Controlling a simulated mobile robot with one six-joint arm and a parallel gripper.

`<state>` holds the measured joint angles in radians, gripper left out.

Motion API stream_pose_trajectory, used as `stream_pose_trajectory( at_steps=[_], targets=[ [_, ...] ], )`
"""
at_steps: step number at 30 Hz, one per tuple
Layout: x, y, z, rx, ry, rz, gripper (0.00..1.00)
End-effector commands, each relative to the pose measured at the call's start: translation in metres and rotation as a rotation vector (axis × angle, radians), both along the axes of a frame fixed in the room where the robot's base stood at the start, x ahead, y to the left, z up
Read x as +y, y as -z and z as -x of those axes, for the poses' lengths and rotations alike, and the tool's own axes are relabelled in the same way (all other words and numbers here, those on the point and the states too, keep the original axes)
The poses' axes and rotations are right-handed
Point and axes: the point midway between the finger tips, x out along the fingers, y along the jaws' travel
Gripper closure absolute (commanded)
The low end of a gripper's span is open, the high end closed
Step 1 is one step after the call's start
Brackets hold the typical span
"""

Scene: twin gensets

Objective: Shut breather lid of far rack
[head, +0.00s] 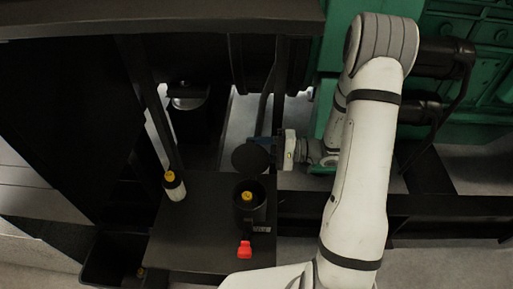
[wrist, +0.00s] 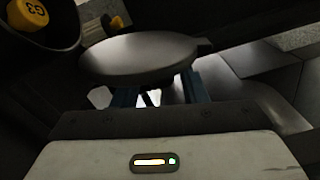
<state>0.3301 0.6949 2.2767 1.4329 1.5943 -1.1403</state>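A round dark lid (head: 250,158) stands raised at the back edge of a black cup (head: 249,207) on a dark rack shelf (head: 190,235). A yellow cap (head: 247,196) shows inside the open cup. My gripper (head: 266,144) is behind and right of the lid, very close to it; contact cannot be told. In the wrist view the lid (wrist: 138,55) hides the fingertips. The blue fingers (wrist: 158,92) show apart below it, with a gap between them. The cup's rim and a yellow cap marked G3 (wrist: 27,12) are at upper left.
A white bottle with a yellow top (head: 174,187) stands left of the cup. A red tag (head: 244,249) is at the shelf's front. Another dark cylinder (head: 188,98) stands farther back. Dark posts and an overhead beam (head: 150,18) frame the space; green machinery (head: 480,75) is at right.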

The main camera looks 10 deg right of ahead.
Motion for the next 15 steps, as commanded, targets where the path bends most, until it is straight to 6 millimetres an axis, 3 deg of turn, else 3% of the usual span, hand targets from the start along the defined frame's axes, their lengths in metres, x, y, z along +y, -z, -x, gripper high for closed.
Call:
stream_pose_trajectory(
  at_steps=[15],
  targets=[
    [-0.0007,0.0,-0.0001,0.0,0.001,0.0,1.0]
  ],
)
